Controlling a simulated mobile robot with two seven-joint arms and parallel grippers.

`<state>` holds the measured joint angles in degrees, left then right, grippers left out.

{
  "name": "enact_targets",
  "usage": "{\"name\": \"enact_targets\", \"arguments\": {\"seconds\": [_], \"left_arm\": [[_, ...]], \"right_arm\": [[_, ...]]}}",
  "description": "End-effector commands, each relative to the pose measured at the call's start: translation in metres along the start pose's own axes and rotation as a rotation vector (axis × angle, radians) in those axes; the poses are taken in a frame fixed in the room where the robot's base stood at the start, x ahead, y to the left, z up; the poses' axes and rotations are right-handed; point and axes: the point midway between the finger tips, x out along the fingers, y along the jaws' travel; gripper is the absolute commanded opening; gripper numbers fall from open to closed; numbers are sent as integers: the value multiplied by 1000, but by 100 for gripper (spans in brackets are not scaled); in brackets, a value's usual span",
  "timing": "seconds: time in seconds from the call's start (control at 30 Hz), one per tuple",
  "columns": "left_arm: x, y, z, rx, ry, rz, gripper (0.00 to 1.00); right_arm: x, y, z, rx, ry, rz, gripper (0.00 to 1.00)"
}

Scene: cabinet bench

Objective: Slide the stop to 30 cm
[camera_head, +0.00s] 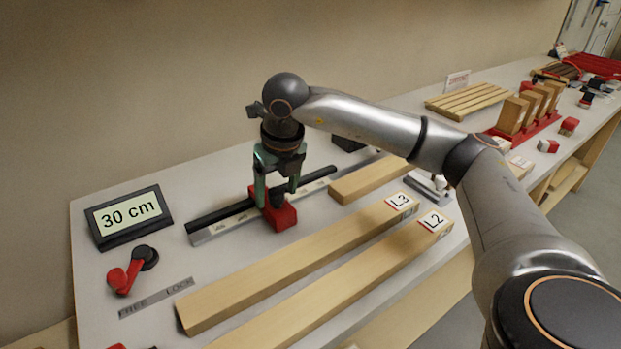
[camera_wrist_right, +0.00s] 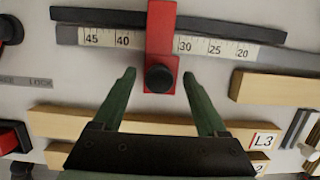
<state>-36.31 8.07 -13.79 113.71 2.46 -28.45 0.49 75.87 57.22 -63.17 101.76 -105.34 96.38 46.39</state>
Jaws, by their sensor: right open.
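The red stop (camera_head: 281,216) sits on the black rail with its printed scale (camera_head: 210,235). In the right wrist view the red stop (camera_wrist_right: 160,40) covers the scale between the 40 and 30 marks, just beside the 30. In the head view my right gripper (camera_head: 276,195) points down over the stop. A display (camera_head: 128,215) reads "30 cm". My left gripper is out of view.
A red lever (camera_head: 124,277) points toward FREE on the FREE/LOCK plate (camera_head: 156,298). Long wooden bars labelled L3 (camera_head: 290,262) and L2 (camera_head: 335,286) lie in front of the rail. A shorter wooden block (camera_head: 368,180) lies right of the stop.

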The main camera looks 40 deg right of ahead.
Motion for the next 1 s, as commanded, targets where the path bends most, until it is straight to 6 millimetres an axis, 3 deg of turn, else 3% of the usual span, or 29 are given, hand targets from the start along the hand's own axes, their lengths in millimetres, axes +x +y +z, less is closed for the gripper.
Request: {"name": "enact_targets", "arguments": {"seconds": [0.03, 0.7, 1.0], "left_arm": [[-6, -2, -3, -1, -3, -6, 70], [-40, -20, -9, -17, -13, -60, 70], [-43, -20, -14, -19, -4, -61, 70]], "right_arm": [[-11, 0, 3, 0, -2, 1, 75], [-76, 0, 20, 0, -1, 0, 75], [-83, 0, 21, 0, -1, 1, 75]]}}
